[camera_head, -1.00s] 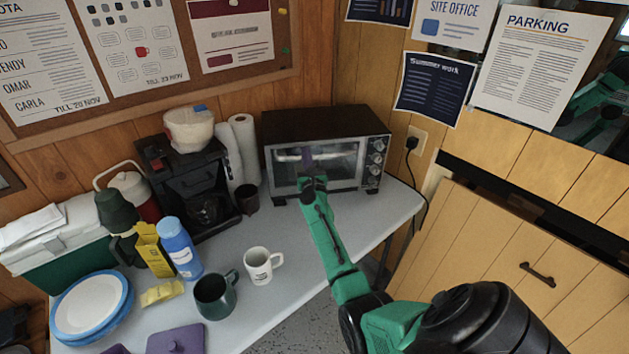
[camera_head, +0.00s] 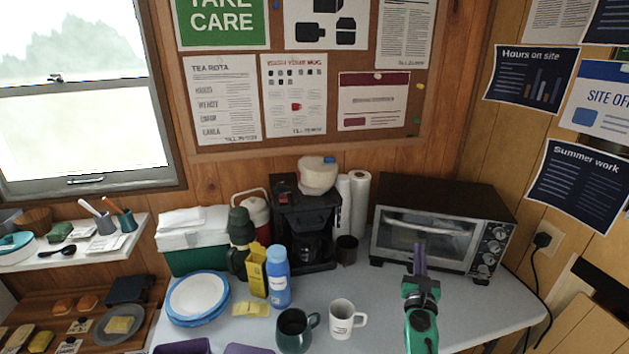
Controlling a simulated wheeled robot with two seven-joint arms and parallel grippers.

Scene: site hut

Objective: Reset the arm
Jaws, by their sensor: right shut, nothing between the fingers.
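My right gripper (camera_head: 420,262) comes in from the bottom right of the head view. Its fingers are shut with nothing between them and point up towards the front of the toaster oven (camera_head: 438,222). The fingertips overlap the lower part of the oven's glass door in the picture; I cannot tell whether they touch it. The green and black wrist of my right arm (camera_head: 421,322) is below, over the table's right part. The oven door is closed. My left gripper is not in view.
On the grey table (camera_head: 385,300) stand a white mug (camera_head: 342,322), a dark green mug (camera_head: 293,331), a blue bottle (camera_head: 278,280), a coffee maker (camera_head: 306,222) and blue-rimmed plates (camera_head: 196,296). A shelf (camera_head: 85,252) and window are at left. The table right of my gripper is clear.

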